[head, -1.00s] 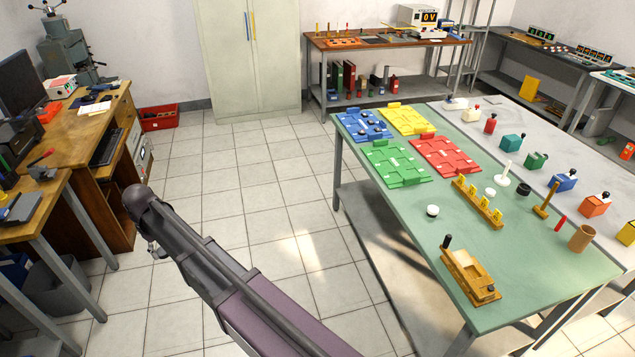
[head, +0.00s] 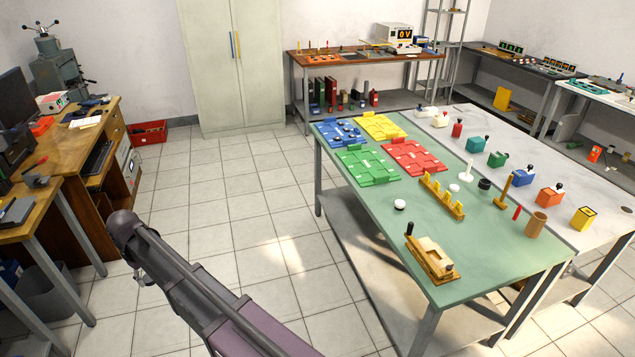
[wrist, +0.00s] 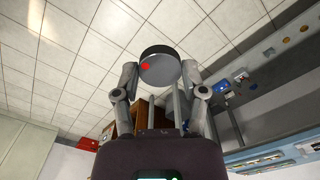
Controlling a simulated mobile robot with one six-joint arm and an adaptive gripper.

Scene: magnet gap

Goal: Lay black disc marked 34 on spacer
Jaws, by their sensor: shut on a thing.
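In the wrist view my gripper (wrist: 160,76) is shut on a round disc (wrist: 159,66) with a dark rim, a greyish face and a red mark. No number can be read on it. The disc is held clear of any surface, with floor tiles behind it. On the green table in the head view stand a white-topped disc (head: 400,204), another small white disc (head: 454,188) and a short black cylinder (head: 484,184). I cannot tell which, if any, is the spacer. My gripper's fingers are not clear in the head view.
The green table (head: 350,225) also bears coloured trays, a yellow-pegged rack (head: 441,196), a white post (head: 467,173), a wooden fixture (head: 430,260) and a brown cup (head: 536,224). Coloured blocks line the grey bench behind.

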